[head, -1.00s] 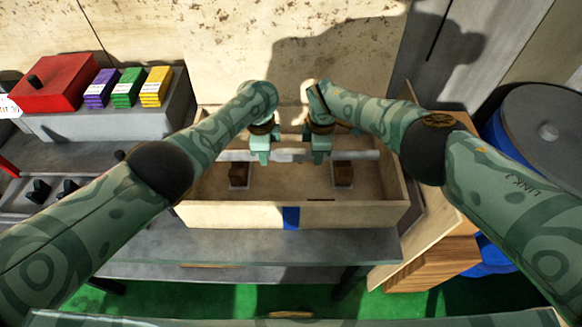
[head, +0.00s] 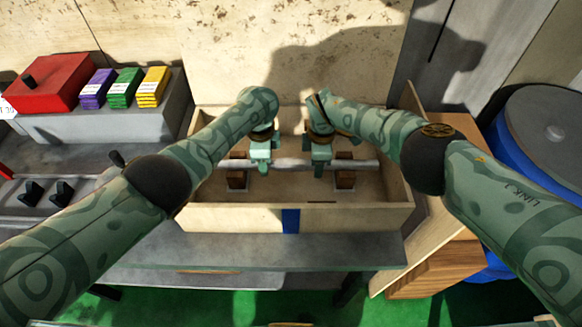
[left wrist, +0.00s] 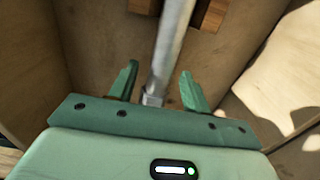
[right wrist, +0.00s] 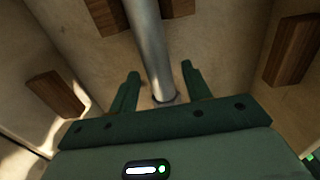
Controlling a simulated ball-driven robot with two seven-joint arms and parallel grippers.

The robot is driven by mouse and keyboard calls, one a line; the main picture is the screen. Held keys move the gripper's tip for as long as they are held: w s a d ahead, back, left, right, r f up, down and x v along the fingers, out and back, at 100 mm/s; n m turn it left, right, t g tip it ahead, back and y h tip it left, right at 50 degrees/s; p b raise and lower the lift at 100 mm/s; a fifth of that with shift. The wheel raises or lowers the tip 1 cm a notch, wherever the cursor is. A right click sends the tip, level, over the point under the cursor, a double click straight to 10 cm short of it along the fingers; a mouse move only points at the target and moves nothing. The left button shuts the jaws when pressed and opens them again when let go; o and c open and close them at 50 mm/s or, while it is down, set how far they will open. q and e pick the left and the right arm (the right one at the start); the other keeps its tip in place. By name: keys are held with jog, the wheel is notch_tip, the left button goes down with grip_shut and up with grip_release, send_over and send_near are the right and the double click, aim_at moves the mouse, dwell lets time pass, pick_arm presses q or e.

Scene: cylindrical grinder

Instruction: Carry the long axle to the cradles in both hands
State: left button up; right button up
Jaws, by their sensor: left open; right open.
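The long grey axle (head: 291,163) lies level across the inside of a wooden box, over the left cradle (head: 237,181) and the right cradle (head: 345,180). Brown cradle wood shows on both sides of the axle, so it appears to sit in both. My left gripper (head: 261,165) is open around the axle, inward of the left cradle. My right gripper (head: 319,167) is open around it, inward of the right cradle. In the left wrist view the axle (left wrist: 171,50) runs between spread fingers; the right wrist view shows the axle (right wrist: 149,45) likewise. Exact seating contact cannot be told.
The pale box (head: 240,217) has low walls around the axle, with a blue mark on its front. A grey shelf with a red box (head: 48,82) and coloured stacks stands left. A blue drum (head: 545,130) stands right.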

jog(key=shift+r, duration=0.15)
pick_arm(q)
notch_tip(320, 180, up, 11)
jog(key=shift+s, duration=0.2)
pick_arm(e)
notch_tip(320, 180, up, 12)
jog(key=shift+s, duration=0.15)
pick_arm(q)
jog(key=shift+r, duration=0.1)
